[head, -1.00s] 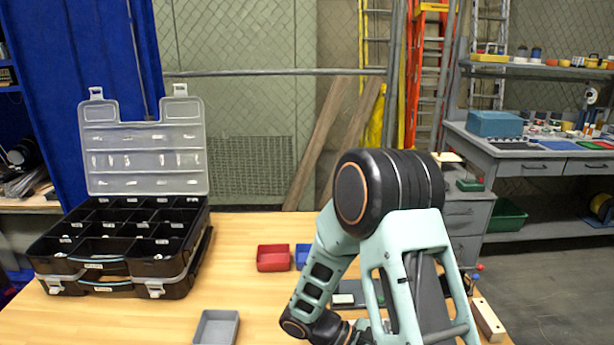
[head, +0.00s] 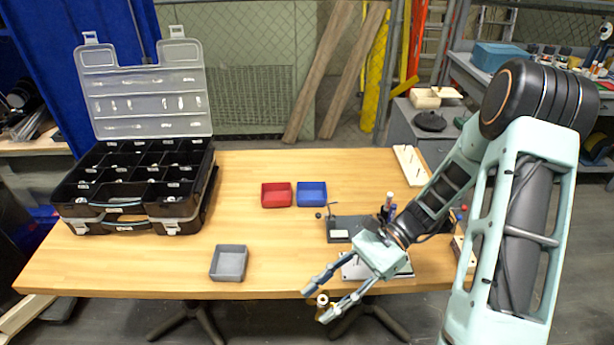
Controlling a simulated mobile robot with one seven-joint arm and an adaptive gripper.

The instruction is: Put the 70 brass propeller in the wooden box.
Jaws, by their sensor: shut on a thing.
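My gripper (head: 316,304) is at the front edge of the table, its fingers pointing toward the lower left. It is shut on a small brass-coloured thing (head: 323,300), which shows between the fingertips just past the table edge. This looks like the brass propeller, but it is too small to read a 70 on it. A pale wooden box-like thing (head: 426,98) stands on the grey cabinet behind the table, far from my gripper. I cannot tell for sure that it is the wooden box.
A black organizer case (head: 190,225) with its clear lid up stands at the left. Red (head: 276,203), blue (head: 311,202) and grey (head: 229,276) trays lie on the table (head: 150,268). A dark stand (head: 345,222) is behind my gripper.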

